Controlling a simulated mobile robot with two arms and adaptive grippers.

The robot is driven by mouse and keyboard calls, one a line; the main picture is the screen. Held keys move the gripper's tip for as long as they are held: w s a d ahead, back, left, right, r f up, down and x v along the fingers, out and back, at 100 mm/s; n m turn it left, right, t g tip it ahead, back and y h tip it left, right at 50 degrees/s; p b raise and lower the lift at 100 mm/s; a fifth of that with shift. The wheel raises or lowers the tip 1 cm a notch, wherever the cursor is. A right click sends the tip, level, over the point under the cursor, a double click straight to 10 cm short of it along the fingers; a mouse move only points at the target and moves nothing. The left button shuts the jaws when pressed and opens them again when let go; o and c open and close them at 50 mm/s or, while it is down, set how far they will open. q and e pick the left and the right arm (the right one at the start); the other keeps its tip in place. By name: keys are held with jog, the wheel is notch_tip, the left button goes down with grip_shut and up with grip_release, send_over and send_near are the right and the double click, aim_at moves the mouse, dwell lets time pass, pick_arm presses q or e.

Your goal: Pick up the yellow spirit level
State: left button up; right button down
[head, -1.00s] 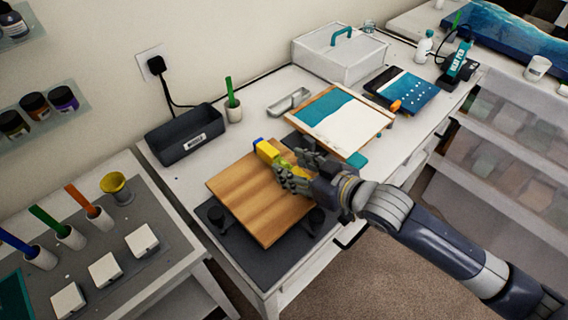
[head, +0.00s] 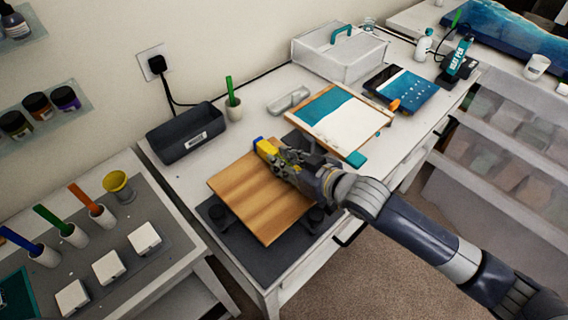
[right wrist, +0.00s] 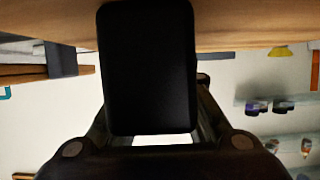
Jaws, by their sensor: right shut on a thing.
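The yellow spirit level (head: 264,146) with a blue end lies at the far edge of the wooden board (head: 247,198), partly hidden by my right gripper. My right gripper (head: 277,158) comes in from the right and is shut on the level, over the board's far right part. In the right wrist view a dark block (right wrist: 148,70) fills the middle between the fingers; I cannot make out its colour. I cannot tell whether the level still touches the board. My left gripper is not in view.
The board rests on dark supports on a dark mat (head: 262,264). A black bin (head: 186,133), a cup with a green stick (head: 233,107), a grey tray (head: 288,100) and a framed teal-and-white panel (head: 342,122) stand around it. A side table (head: 180,240) is at left.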

jog(key=shift+r, duration=0.45)
notch_tip(320, 180, up, 3)
jog(key=shift+f+b, duration=0.2)
jog(key=shift+b, duration=0.35)
jog(key=s+d+b, duration=0.2)
jog(key=d, duration=0.5)
jog(key=s+d+r+b, duration=0.1)
jog(key=s+d, duration=0.1)
jog(key=d, duration=0.6)
jog(key=shift+d+r+b, duration=0.2)
jog(key=shift+r+b, duration=0.05)
jog(key=shift+b, duration=0.15)
